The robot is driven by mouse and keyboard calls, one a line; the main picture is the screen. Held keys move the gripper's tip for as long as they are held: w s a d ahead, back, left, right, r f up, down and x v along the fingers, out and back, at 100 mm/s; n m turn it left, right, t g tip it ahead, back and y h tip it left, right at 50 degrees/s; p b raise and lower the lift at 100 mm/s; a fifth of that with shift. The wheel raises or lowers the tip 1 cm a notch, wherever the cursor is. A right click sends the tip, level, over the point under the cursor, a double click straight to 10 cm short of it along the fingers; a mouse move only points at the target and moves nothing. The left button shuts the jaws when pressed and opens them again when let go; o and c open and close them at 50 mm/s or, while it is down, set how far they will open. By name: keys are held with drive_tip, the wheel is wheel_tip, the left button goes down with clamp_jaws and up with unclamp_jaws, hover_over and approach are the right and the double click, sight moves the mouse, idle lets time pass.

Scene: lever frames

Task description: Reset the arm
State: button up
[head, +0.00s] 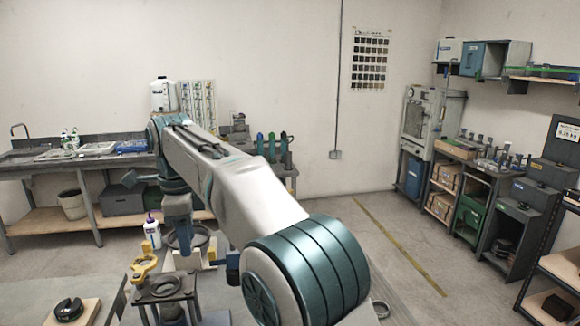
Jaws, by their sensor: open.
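My arm reaches from the bottom right up and away to the left, its large teal joint filling the lower middle of the head view. Beyond the far joint it bends down, and my gripper (182,232) hangs there over the work area. It is small and partly mixed with the things behind it, so its fingertips are hard to make out. It is open, and I see nothing held in it. Below and to its left stands a dark fixture (165,288) with a ring on top. A yellow piece (143,264) stands at the fixture's back left.
A white bottle (152,231) stands behind the yellow piece. A wooden board (72,312) with a dark ring lies at the lower left. A sink bench (25,163) lines the back wall; shelves and cabinets (500,215) stand at the right. The floor (365,235) between is clear.

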drive_tip(key=s+d+n+t, duration=0.15)
drive_tip(key=d+n, duration=0.25)
drive_tip(key=d, duration=0.7)
drive_tip(key=s+d+n, duration=0.3)
drive_tip(key=d, duration=0.8)
drive_tip(key=s+d+f+n+t+b, duration=0.1)
drive_tip(key=s+d+f+n+t, duration=0.1)
drive_tip(key=s+d+f+n, duration=0.6)
drive_tip(key=s+d+f, duration=0.5)
drive_tip(key=s+d, duration=0.1)
drive_tip(key=s, duration=0.1)
drive_tip(key=shift+s+a, duration=0.1)
